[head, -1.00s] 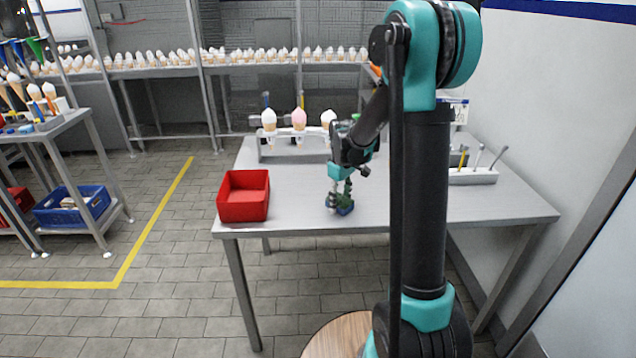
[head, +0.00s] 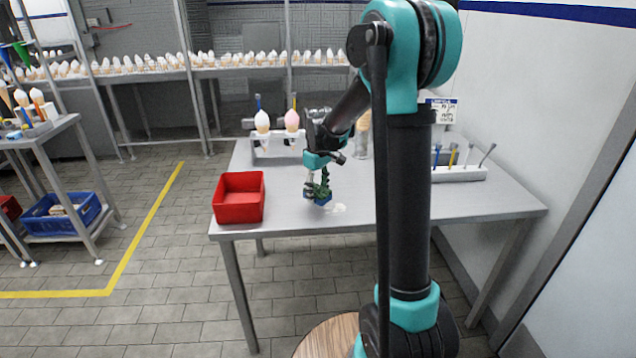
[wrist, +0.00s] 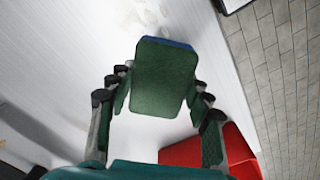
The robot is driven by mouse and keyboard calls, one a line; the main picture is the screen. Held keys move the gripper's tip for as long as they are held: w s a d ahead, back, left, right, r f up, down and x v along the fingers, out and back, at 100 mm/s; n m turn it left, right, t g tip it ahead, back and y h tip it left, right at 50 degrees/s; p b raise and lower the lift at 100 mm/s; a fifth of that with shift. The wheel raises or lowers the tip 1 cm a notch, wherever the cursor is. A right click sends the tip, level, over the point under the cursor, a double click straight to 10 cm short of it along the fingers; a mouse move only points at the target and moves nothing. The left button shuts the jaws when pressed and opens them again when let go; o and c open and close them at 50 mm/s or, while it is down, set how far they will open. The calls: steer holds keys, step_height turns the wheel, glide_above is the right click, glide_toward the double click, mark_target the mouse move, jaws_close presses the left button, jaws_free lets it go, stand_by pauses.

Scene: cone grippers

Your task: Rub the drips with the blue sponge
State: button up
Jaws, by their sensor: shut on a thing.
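The sponge (head: 324,197) has a green scrubbing face and a blue layer. My gripper (head: 317,188) is shut on it. In the wrist view the sponge (wrist: 165,78) lies between the two fingers of my gripper (wrist: 160,80), green face toward the camera and blue at the far edge. The pale drips (head: 337,208) are on the grey table just right of the sponge in the head view. They also show as faint smears (wrist: 143,14) beyond the sponge in the wrist view. The sponge appears slightly above the table, but contact is hard to tell.
A red bin (head: 239,212) stands on the table (head: 285,222) at the left front corner. A cone rack (head: 272,150) with cones stands at the back. A white holder with tools (head: 460,174) is at the right. The front middle of the table is clear.

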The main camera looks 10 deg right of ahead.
steer(key=shift+r, duration=2.1)
